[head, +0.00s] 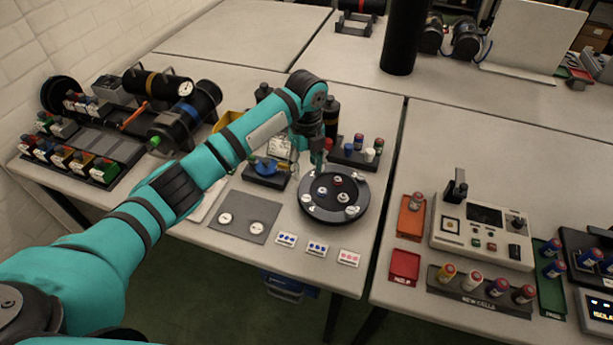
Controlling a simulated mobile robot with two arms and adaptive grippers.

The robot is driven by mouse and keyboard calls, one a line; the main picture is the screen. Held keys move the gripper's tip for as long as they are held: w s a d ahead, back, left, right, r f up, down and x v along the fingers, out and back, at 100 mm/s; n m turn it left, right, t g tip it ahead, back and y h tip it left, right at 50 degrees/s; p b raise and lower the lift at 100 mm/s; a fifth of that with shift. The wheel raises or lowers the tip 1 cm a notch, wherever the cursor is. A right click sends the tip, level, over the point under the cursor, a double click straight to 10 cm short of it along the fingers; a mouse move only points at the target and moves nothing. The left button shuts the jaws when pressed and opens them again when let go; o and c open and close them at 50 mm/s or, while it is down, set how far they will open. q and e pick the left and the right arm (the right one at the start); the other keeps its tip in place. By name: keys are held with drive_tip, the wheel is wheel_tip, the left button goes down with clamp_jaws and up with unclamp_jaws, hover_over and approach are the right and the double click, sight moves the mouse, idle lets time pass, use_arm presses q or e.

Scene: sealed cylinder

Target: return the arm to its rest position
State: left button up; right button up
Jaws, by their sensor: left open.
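My left arm (160,200), teal with black bands, reaches in from the lower left across the table. Its wrist bends downward near the middle of the view. The left gripper (309,160) points down over the back left edge of a round black turntable (335,212). It is open; its fingers are small and partly lost against the things behind, and I see nothing held between them. I cannot tell its exact height above the turntable. Several small pieces sit on the turntable, one with a red top. My right gripper is not in view.
A blue-topped device (266,167) stands left of the gripper. A dark tray (350,157) with small cylinders stands behind right. A grey mat (245,217) with two white discs lies in front. A control box (482,232) stands on the right table.

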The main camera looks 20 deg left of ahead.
use_arm(q)
drive_tip(key=shift+r, duration=0.35)
